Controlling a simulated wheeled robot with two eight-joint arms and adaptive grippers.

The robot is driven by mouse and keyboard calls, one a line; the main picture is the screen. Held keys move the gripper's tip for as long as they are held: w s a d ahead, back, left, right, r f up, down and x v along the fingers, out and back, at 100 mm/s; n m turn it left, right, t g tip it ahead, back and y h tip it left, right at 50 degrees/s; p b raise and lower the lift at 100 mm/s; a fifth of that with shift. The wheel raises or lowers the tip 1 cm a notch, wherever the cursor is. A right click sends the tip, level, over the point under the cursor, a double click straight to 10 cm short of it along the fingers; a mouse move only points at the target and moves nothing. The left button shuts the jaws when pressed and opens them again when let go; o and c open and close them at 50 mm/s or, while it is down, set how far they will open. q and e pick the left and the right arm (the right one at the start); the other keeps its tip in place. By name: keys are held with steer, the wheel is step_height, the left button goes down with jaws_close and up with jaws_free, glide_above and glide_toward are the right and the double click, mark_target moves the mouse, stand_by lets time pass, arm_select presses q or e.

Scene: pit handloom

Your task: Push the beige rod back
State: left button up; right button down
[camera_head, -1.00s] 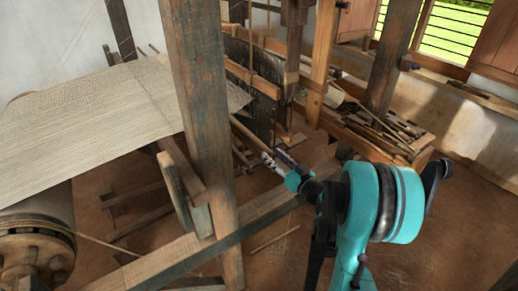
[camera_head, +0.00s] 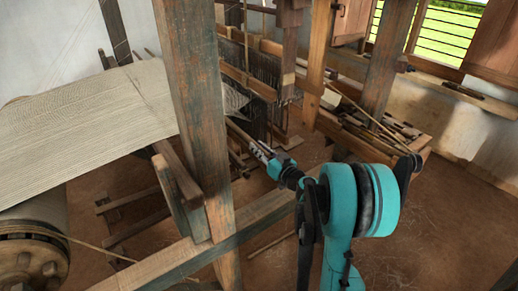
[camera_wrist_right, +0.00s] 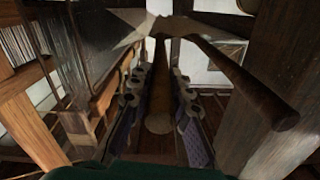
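The beige rod (camera_wrist_right: 158,92) runs away from the camera in the right wrist view, its round near end toward my palm. In the head view the rod (camera_head: 240,134) slants from behind the big post to my right gripper (camera_head: 261,153). In the wrist view the two fingers of my right gripper (camera_wrist_right: 160,78) lie on either side of the rod, around its near end. Narrow dark gaps seem to show beside the rod, so I cannot tell whether the fingers press on it. The rod's far end is hard to make out. My left gripper is not in view.
A thick upright post (camera_head: 197,120) stands left of my right gripper, with a long floor-level beam (camera_head: 255,212) below. A stretched pale cloth (camera_head: 85,115) fills the left. In the wrist view, loom threads (camera_wrist_right: 85,50) hang at left and a dark wooden handle (camera_wrist_right: 245,85) slants at right.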

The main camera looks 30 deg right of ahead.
steer(key=a, duration=0.4)
steer(key=shift+s+a, duration=0.2)
steer(key=shift+a, duration=0.2)
steer(key=c, duration=1.4)
jaws_free()
steer(key=shift+a, duration=0.15)
